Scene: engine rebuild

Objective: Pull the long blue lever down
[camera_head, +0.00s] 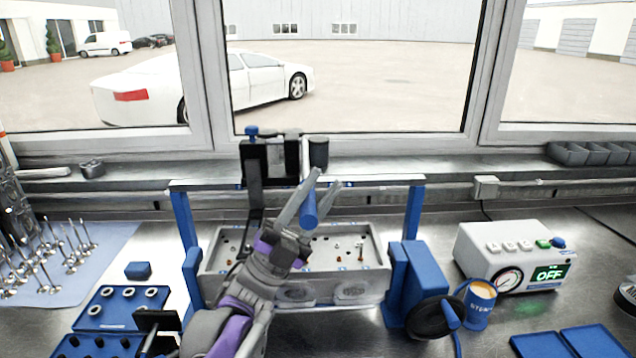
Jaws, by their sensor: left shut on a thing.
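The long blue lever (309,208) shows as a short blue cylinder between the fingers of my left gripper (318,203), in front of the press frame. The gripper is shut on it, with a grey finger on each side. The rest of the lever is hidden or cannot be told apart from the black press head (268,162) behind. A grey metal cylinder head (350,262) lies below the gripper, between the blue posts of the frame. My left arm hides part of its left side. My right gripper is not in view.
A blue frame (414,212) surrounds the cylinder head, with a black handwheel (428,316) at its right. A white control box (512,255) reads OFF, beside a blue cup (479,303). Valves (45,262) and blue trays (108,308) stand left.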

